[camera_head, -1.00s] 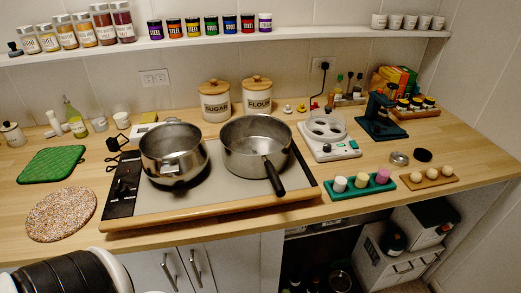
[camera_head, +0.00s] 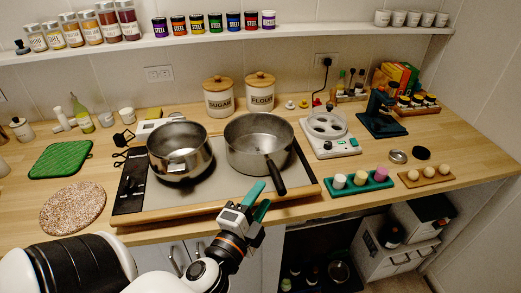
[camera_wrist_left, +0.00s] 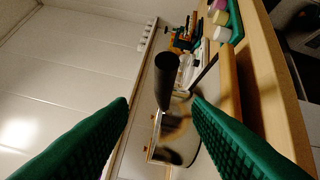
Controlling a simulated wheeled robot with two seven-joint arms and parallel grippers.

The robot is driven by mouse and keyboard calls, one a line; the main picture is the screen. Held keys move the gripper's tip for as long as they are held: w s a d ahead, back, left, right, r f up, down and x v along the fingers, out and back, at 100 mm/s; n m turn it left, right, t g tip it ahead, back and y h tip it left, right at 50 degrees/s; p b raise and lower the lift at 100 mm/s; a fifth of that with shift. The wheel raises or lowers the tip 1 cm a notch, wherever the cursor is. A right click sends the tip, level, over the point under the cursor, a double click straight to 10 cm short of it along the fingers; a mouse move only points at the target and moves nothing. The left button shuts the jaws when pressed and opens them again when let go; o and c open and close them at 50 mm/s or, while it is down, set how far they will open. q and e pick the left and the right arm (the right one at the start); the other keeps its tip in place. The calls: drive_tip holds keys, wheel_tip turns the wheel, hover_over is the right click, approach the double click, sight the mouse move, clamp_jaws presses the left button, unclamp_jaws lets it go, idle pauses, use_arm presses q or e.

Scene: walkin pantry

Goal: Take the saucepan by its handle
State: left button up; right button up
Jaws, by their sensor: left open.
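The saucepan (camera_head: 245,158) is a grey metal pan on the right half of the hob, with its black handle (camera_head: 275,175) pointing toward me. My left gripper (camera_head: 259,201) has green fingers and is open, just in front of the hob, left of and nearer than the handle's end. In the left wrist view the black handle (camera_wrist_left: 167,80) shows ahead, in the gap between the two spread green fingers (camera_wrist_left: 160,108). Nothing is held. My right gripper is out of view.
A white kitchen scale (camera_head: 335,148) and a green tray (camera_head: 350,190) with small cups are to the right. A wooden front rail (camera_head: 170,220) edges the hob.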

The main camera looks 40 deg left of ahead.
sight(276, 171)
use_arm(q)
drive_tip(key=w+p, duration=0.1)
drive_tip(key=w, duration=0.2)
drive_tip(key=w+a+p, duration=0.1)
drive_tip(key=w, duration=0.2)
drive_tip(key=w+a+p, duration=0.1)
drive_tip(key=w, duration=0.2)
drive_tip(key=shift+a+f, duration=0.1)
drive_tip(key=shift+f, duration=0.15)
drive_tip(key=shift+s, duration=0.15)
drive_tip(key=shift+c, duration=1.2)
clamp_jaws()
drive_tip(key=shift+r, duration=0.15)
